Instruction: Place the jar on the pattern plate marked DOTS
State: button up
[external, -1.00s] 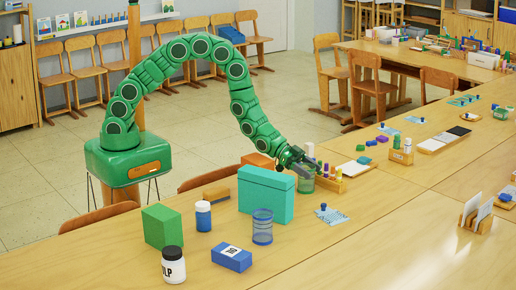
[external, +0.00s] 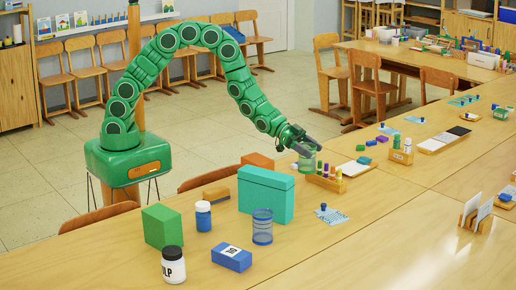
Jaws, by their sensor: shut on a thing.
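My gripper (external: 314,147) is shut on a clear greenish jar (external: 307,166) and holds it upright above the table, behind the near pattern plate. The fingers hide part of the jar's top. The near pattern plate (external: 338,217) is light blue with a small blue knob, and lies flat to the right of the teal box. More light blue plates lie farther off: one (external: 387,131) in the middle, one (external: 414,121) beyond it, and one (external: 464,101) at the far right. Their markings are too small to read, so I cannot tell which says DOTS.
A tall teal box (external: 265,196) stands left of the jar, with an orange box (external: 258,161) behind. A marker rack (external: 325,184) is just below and right of the jar. A blue clear jar (external: 262,228) stands in front.

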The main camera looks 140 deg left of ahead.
jog(key=shift+w+d+r, duration=0.15)
jog(key=shift+d+r, duration=0.05)
jog(key=shift+r, duration=0.7)
jog(key=w+d+r, duration=0.3)
jog(key=w+d, duration=0.4)
jog(key=d, duration=0.5)
jog(key=shift+n+y, duration=0.3)
jog(key=shift+w+a+f, duration=0.7)
jog(key=shift+w+f, duration=1.35)
jog(key=shift+w, duration=0.1)
jog(key=shift+w+a+f, duration=0.65)
jog(key=shift+w+f, duration=1.45)
jog(key=shift+w+a+f, duration=0.7)
jog(key=shift+w+f, duration=1.35)
jog(key=shift+w, duration=0.1)
jog(key=shift+f, duration=0.1)
jog(key=o, duration=1.3)
